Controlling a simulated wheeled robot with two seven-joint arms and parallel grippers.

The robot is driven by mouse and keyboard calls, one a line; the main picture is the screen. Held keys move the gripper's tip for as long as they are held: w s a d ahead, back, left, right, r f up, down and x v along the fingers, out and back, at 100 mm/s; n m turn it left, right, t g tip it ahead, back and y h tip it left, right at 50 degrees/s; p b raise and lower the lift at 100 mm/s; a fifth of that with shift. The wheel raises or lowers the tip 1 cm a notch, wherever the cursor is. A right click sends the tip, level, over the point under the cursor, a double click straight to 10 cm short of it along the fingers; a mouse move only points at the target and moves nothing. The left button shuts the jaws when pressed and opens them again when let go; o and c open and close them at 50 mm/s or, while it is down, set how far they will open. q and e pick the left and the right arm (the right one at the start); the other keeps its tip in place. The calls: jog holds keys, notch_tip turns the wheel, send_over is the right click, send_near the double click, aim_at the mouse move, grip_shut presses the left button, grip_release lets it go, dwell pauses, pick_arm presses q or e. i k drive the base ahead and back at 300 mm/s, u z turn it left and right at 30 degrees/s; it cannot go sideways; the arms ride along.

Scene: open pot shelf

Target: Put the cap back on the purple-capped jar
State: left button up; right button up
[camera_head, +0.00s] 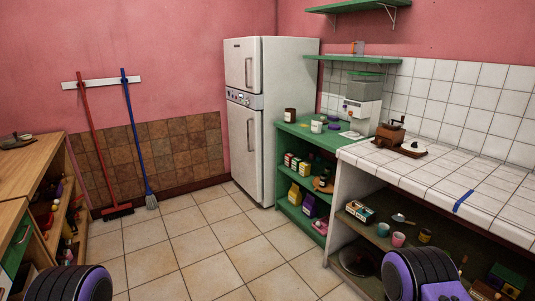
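On top of the green cabinet by the fridge stands a small group of jars. A pale jar (316,127) stands at the front, and purple round shapes (333,118) show just to its right. They are too small for me to tell which is a cap lying loose and which is on a jar. A dark jar with a pale label (290,115) stands to their left. Parts of my two arms show at the bottom left and bottom right corners, far from the jars. Neither gripper's fingers show.
The green cabinet (300,133) adjoins a white-tiled counter (470,203) with a coffee grinder (391,132). The tiled floor (205,250) is clear. A wooden counter (35,160) stands at left.

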aim_at(317, 119)
jog(key=i, duration=1.1)
jog(key=u, duration=0.55)
jog(key=i, duration=2.85)
jog(key=z, duration=2.1)
